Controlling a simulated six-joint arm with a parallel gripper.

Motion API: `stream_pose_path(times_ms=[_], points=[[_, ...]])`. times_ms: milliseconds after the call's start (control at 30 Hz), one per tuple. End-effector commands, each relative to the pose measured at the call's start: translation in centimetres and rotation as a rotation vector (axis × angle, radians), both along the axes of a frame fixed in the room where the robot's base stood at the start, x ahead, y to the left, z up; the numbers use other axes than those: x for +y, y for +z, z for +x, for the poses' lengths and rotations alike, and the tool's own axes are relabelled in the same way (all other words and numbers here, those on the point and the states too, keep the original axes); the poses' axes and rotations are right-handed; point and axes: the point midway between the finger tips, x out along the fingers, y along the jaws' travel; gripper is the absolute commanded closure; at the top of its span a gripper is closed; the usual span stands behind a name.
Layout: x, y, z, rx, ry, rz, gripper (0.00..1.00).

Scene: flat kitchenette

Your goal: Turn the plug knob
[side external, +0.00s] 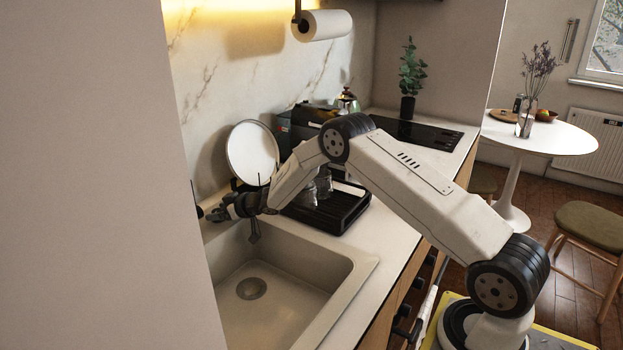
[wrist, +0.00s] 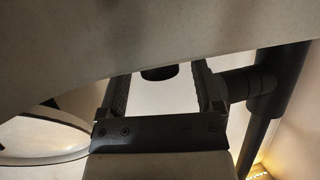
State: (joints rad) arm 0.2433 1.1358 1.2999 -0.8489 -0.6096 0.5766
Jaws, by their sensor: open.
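My gripper (side external: 224,209) is at the back-left edge of the sink, by the black tap, and partly blends with it in the side view. In the wrist view, my gripper (wrist: 160,84) is open, with one dark finger on each side. A short dark round piece, which looks like the plug knob (wrist: 158,73), shows between the fingers, partly cut off by a pale edge. I cannot tell whether the fingers touch it. The knob cannot be made out clearly in the side view. The sink (side external: 335,268) has a round drain (side external: 251,289) in its floor.
The thick black tap body (wrist: 284,82) stands close to the right finger; its spout (side external: 254,231) hangs over the sink. A round white plate (side external: 252,153) and a black dish rack (side external: 331,212) stand beyond the sink. The sink bowl is empty.

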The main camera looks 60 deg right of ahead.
Motion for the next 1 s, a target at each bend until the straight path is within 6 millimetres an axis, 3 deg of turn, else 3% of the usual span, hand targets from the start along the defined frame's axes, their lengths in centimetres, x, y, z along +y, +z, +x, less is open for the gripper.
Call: stream_pose_path(times_ms=[267,1000], points=[[0.1,-0.1,-0.1,0.006,-0.079,0.001,0.16],[-1.2,3.0,-7.3,0.004,-0.076,0.000,0.16]])
